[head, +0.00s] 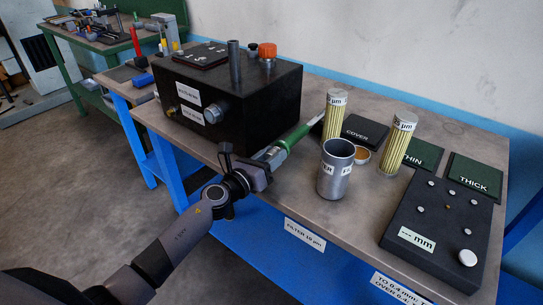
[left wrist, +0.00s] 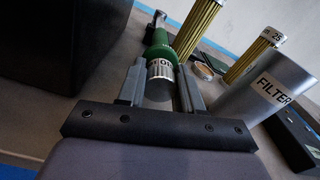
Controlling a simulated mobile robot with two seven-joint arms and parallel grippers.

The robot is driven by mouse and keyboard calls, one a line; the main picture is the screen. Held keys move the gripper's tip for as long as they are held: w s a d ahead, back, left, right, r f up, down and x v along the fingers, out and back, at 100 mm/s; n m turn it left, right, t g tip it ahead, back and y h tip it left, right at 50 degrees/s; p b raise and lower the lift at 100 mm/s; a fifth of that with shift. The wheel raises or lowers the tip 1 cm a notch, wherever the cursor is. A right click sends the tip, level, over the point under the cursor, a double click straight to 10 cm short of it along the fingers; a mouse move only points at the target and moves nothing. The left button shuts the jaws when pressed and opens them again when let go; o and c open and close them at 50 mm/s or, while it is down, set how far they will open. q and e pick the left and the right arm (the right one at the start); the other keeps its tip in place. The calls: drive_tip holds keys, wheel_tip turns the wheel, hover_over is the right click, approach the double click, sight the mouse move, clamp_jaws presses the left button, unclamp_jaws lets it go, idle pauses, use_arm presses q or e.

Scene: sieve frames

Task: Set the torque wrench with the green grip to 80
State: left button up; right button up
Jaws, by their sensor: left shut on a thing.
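The torque wrench with the green grip (head: 291,137) lies on the bench beside the black box, its silver shaft pointing to the back right. In the left wrist view the green grip (left wrist: 159,50) ends in a silver ring (left wrist: 160,70) with dark marks. I can make out a 0, but not the full setting. My left gripper (head: 272,154) is shut on the near end of the wrench. In the left wrist view its two fingers (left wrist: 160,84) stand on either side of the silver end. My right gripper is not in view.
A metal filter cup (head: 336,172) stands close to the right of the gripper. Two yellow filter cylinders (head: 335,112) (head: 397,145) stand behind it. The black box (head: 232,95) stands to the left. A dark block marked mm (head: 437,225) lies at the right.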

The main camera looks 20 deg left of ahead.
use_arm(q)
drive_tip(key=o, duration=1)
drive_tip(key=shift+o, duration=0.2)
drive_tip(key=shift+s+a, duration=0.25)
drive_tip(key=shift+s, duration=0.35)
drive_tip(key=shift+p+v, duration=0.55)
drive_tip(key=shift+v, duration=2.4)
